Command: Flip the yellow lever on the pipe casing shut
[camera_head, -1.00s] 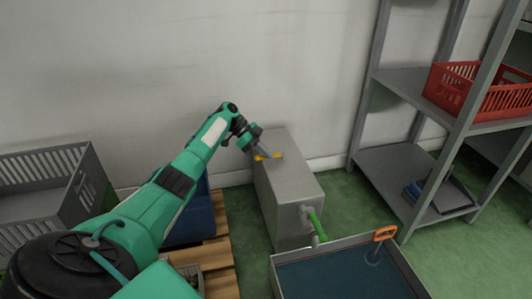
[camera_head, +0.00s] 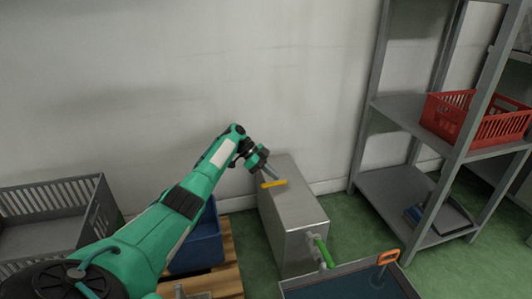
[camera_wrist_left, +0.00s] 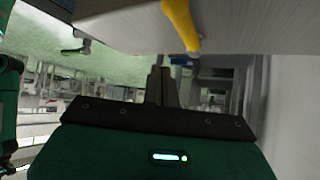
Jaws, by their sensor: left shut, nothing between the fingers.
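The grey pipe casing (camera_head: 300,215) stands on the floor by the wall. The yellow lever (camera_head: 273,184) lies across the far left part of its top. In the left wrist view the lever (camera_wrist_left: 181,25) shows at the top, against the casing's grey face (camera_wrist_left: 240,25). My left gripper (camera_head: 272,178) is at the lever, its fingers shut and empty. In the left wrist view the closed fingertips (camera_wrist_left: 161,76) are just below the lever's end; I cannot tell if they touch it. My right gripper is not in view.
A green-handled valve (camera_head: 323,252) sticks out of the casing's front. A tank with an orange handle (camera_head: 388,257) stands before it. A blue bin (camera_head: 200,240) on a wooden pallet is left. A grey shelf with a red crate (camera_head: 450,122) stands right.

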